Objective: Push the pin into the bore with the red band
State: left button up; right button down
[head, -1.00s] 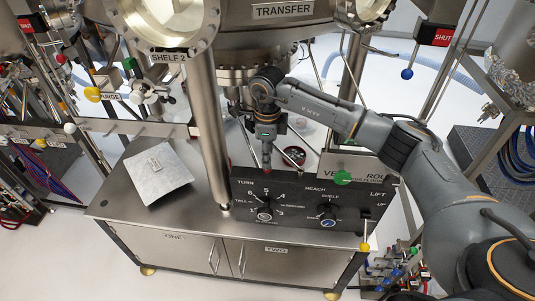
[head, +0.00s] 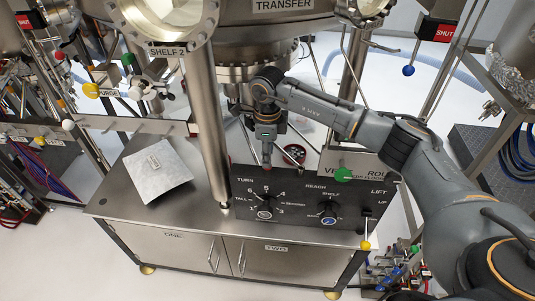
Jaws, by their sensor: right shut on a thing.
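My right gripper (head: 267,163) points down behind the top edge of the black control panel, over the steel bench. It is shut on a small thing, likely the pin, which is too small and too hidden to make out. A round dark part with red on it (head: 294,154) lies just right of the gripper, apart from it in the picture. I cannot tell whether it is the bore with the red band. No other red-banded bore can be made out. My left gripper is not in view.
The black panel (head: 300,187) with two knobs stands at the bench front. A thick steel post (head: 207,120) rises left of my right gripper. A tilted metal plate (head: 157,172) lies on the bench at left. The chamber (head: 262,30) hangs above.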

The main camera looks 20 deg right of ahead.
jog(key=shift+f+b, duration=0.3)
jog(key=shift+f, duration=0.05)
dwell(0.4)
jog(key=c, duration=1)
grip_release()
jog(key=shift+r+p, duration=2)
jog(key=shift+r, duration=1.55)
